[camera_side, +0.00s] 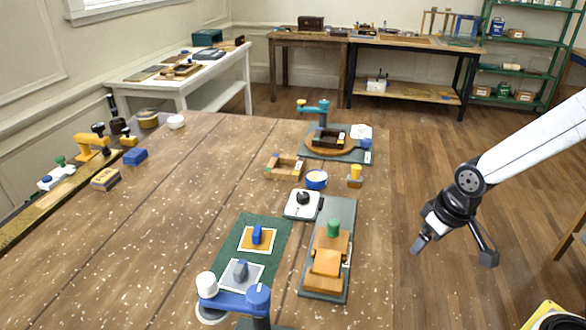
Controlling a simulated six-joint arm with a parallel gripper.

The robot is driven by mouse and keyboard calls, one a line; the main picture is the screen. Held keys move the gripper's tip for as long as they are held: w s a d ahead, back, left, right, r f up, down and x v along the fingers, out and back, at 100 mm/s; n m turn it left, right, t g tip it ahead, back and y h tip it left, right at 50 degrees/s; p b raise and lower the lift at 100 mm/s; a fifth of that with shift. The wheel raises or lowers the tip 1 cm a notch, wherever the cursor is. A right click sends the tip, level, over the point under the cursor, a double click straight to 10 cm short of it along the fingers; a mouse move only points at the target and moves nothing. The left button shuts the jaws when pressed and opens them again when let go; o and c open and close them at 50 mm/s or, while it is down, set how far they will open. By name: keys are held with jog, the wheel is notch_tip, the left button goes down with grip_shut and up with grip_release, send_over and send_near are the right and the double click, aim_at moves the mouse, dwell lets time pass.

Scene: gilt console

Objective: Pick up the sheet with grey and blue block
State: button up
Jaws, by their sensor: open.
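A green mat (273,234) lies on the wooden table near the front. On it, a grey sheet with a white border (255,277) has a grey block (240,269) standing on it. Just behind, an orange sheet with a white border (268,245) carries a blue block (257,234). I see no single sheet bearing both a grey and a blue block. My gripper (453,251) is open and empty, off the table's right edge, well to the right of both sheets.
A blue-armed device with a white knob (207,284) stands in front of the grey sheet and partly overlaps it in view. An orange plane-like tool (327,263) on a grey board and a white square item (302,205) lie right of the mat. The table's left-middle is clear.

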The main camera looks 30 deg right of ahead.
dwell(0.3)
jog(key=w+a+n, duration=0.1)
jog(key=w+a, duration=0.2)
jog(key=w+a+r+n, duration=0.1)
jog(key=w+a, duration=0.2)
jog(key=a, duration=0.1)
jog(key=w+a+n+y, duration=0.1)
jog(key=w+a, duration=0.3)
jog(key=shift+w+r+n+t, duration=0.1)
jog(key=shift+r+n+t, duration=0.2)
jog(key=shift+n, duration=0.1)
jog(key=w+a+n+y, duration=0.1)
jog(key=w+a+n, duration=0.25)
jog(key=a, duration=0.65)
jog(key=n+y, duration=0.1)
send_near(240, 266)
jog(key=shift+x, duration=2.5)
jog(key=shift+a, duration=0.1)
jog(key=shift+x, duration=2.55)
